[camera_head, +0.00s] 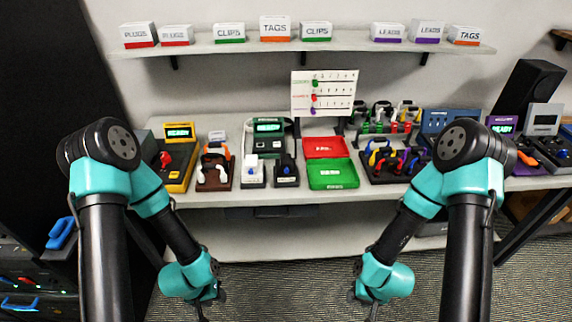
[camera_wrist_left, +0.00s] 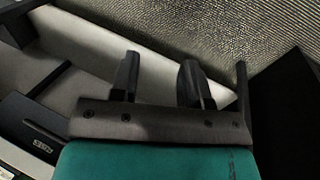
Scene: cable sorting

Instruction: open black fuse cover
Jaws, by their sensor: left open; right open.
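A small black box with a raised top (camera_head: 286,171), which may be the black fuse cover, stands on the bench just right of a similar white box (camera_head: 253,171). Whether its cover is shut is too small to tell. My left gripper (camera_head: 203,310) hangs low in front of the bench, well away from the box. In the left wrist view its two fingers (camera_wrist_left: 156,82) are apart with nothing between them. My right gripper (camera_head: 373,312) hangs low in front of the bench too, open, its fingertips barely showing.
A green tray (camera_head: 332,174) and a red tray (camera_head: 324,147) lie right of the black box. A yellow tester (camera_head: 179,145) and a cable rack (camera_head: 392,162) stand farther out. A shelf with labelled boxes (camera_head: 276,28) runs above. The space before the bench is clear.

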